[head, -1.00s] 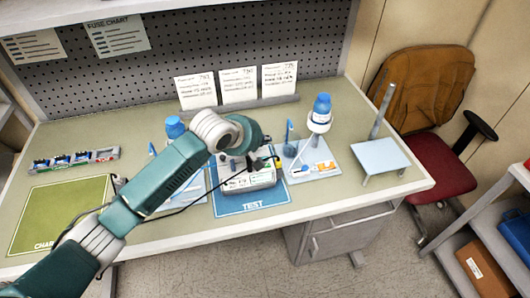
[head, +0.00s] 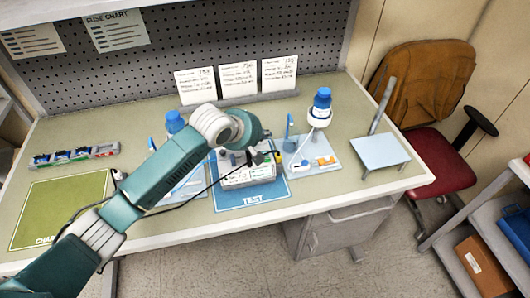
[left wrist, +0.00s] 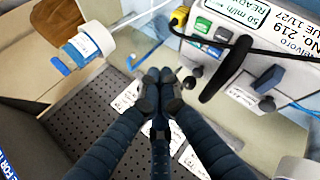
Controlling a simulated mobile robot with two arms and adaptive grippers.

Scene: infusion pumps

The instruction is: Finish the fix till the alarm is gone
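An infusion pump (head: 247,178) sits on the blue TEST mat (head: 240,203) near the front of the bench. My left arm reaches over it and partly covers its back. My right gripper is not in view.
Three cards (head: 238,80) stand behind. A strip of small parts (head: 75,155) and a green mat (head: 55,212) lie left. A black cable crosses the bench.

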